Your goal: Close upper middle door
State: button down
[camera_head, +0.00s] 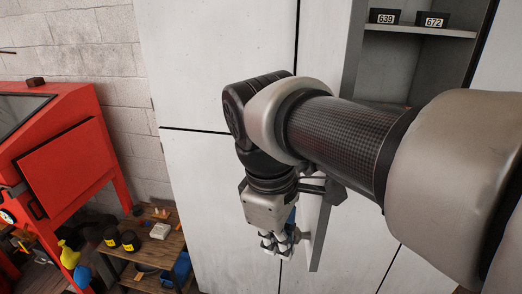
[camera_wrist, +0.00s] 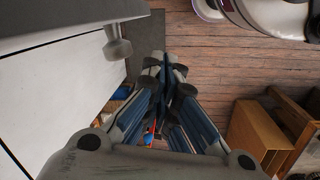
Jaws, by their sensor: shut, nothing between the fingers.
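The upper middle door (camera_head: 325,40) of the white cabinet stands partly open. Its free edge is on the right, and shelf space shows beyond it. My arm hides much of the door's middle. My gripper (camera_head: 275,243) points down at the left of the door's lower end, on its outer side. I cannot tell whether it touches the door. In the wrist view, the gripper's fingers (camera_wrist: 165,75) are together and empty. A grey panel edge with a knob (camera_wrist: 117,47) shows at the upper left there, beside the fingers and apart from them.
Black boxes labelled 639 (camera_head: 384,17) and 672 (camera_head: 432,20) stand on the shelf inside. Closed white panels (camera_head: 215,60) lie to the left. Wooden boxes (camera_wrist: 260,135) are on the floor.

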jog(key=w+a+r+n+h+p, duration=0.1)
jog(key=w+a+r+n+p, duration=0.35)
jog(key=a+r+p, duration=0.2)
jog(key=d+f+g, duration=0.1)
jog(key=d+f, duration=0.5)
jog(key=f, duration=0.2)
jog(key=shift+s+f+n, duration=0.2)
jog(key=shift+s+n, duration=0.05)
jog(key=shift+n, duration=0.1)
